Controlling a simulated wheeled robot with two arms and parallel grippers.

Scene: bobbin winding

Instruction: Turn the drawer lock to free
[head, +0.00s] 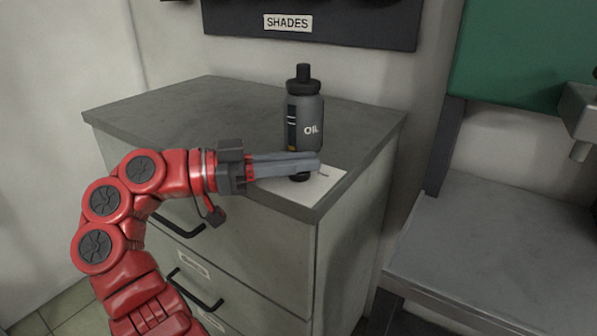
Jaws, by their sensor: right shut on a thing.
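The drawer cabinet (268,243) is grey, with dark bar handles on its front. A white plate or card (323,187) lies on its top near the front right corner. A small dark round knob (300,178), which looks like the drawer lock, shows on this plate below the fingers. My right gripper (312,166), on the red arm, reaches across the cabinet top from the left. Its fingers are shut on the knob and hide most of it. Which way the lock is turned cannot be told. My left gripper is out of view.
A dark grey oil bottle (305,118) stands upright just behind the fingers. A dark panel labelled SHADES (340,28) hangs on the wall behind. A grey bench (500,245) is at the right. The left part of the cabinet top (190,110) is clear.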

